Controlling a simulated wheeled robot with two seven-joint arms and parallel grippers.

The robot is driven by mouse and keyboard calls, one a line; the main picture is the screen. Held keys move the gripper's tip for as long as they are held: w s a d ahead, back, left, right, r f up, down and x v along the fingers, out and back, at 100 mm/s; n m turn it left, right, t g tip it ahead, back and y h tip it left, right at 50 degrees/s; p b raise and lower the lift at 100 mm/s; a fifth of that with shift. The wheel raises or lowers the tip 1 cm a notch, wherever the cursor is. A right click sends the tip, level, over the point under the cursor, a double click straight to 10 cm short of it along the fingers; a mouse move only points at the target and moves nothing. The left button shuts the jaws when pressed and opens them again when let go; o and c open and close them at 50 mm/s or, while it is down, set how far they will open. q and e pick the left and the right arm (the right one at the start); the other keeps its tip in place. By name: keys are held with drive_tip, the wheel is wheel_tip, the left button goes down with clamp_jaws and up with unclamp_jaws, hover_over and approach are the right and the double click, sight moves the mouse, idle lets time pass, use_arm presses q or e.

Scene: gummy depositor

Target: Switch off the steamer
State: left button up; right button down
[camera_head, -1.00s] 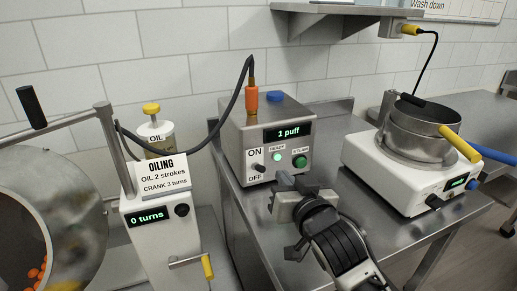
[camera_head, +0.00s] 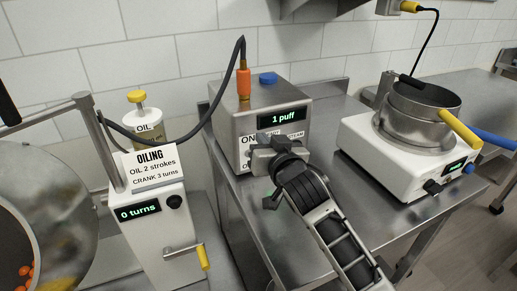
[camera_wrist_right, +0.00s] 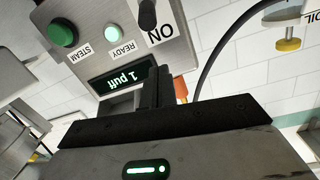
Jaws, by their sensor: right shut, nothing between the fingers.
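The steamer (camera_head: 232,125) is a steel box on the metal table, its display reading "1 puff". In the head view my right gripper (camera_head: 262,148) is in front of its panel and hides most of the switch area. The upside-down right wrist view shows the dark switch lever (camera_wrist_right: 147,15) beside the ON label, the lit READY light (camera_wrist_right: 112,33) and the green STEAM button (camera_wrist_right: 62,33). My right gripper's fingers (camera_wrist_right: 155,88) are shut and empty, below the lever in that view; I see no contact. I cannot tell the lever's position. My left gripper is out of view.
An orange-ended hose (camera_head: 243,84) rises from the steamer's top beside a blue knob (camera_head: 268,78). The oiling unit (camera_head: 160,225) with its crank stands left, by a drum (camera_head: 55,225). A white cooker with a pot (camera_head: 420,125) stands right. Bare table lies between.

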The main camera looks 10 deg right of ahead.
drive_tip(key=w, duration=0.3)
drive_tip(key=shift+w+a+f, duration=0.1)
drive_tip(key=shift+w+a, duration=0.1)
drive_tip(key=shift+s+a+f, duration=0.1)
drive_tip(key=shift+s+f, duration=0.1)
drive_tip(key=shift+f, duration=0.35)
drive_tip(key=shift+s+a+f, duration=0.1)
drive_tip(key=shift+s+f, duration=0.05)
drive_tip(key=shift+f, duration=0.4)
drive_tip(key=shift+s+f+p, duration=0.4)
drive_tip(key=shift+s+f, duration=0.05)
drive_tip(key=shift+f, duration=0.3)
